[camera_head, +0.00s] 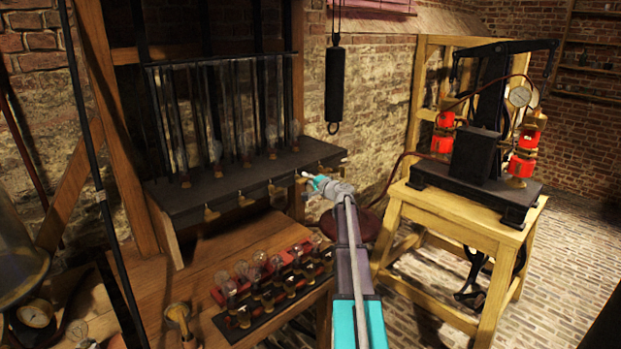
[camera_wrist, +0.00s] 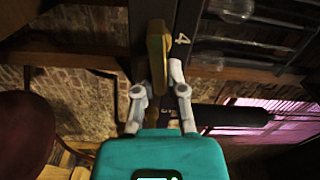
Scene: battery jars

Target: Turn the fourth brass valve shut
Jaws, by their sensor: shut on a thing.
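The fourth brass valve's lever (camera_wrist: 156,50) stands upright in the wrist view, next to a white number 4 (camera_wrist: 181,39) on the dark shelf edge. My gripper (camera_wrist: 158,82) is shut on the lower end of this lever, one pale finger on each side. In the head view my gripper (camera_head: 310,178) is at the right part of the black shelf's front edge, and it largely hides the lever there. Other brass valves show to its left along that edge, among them one lever (camera_head: 211,213) near the left end and another (camera_head: 244,200).
The black shelf (camera_head: 190,200) carries glass tubes and bulbs. A dark cylinder (camera_head: 335,85) hangs behind my arm. Below, a wooden bench holds a rack of bulbs (camera_head: 270,285). A wooden table (camera_head: 450,212) with a black press (camera_head: 480,150) stands at right.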

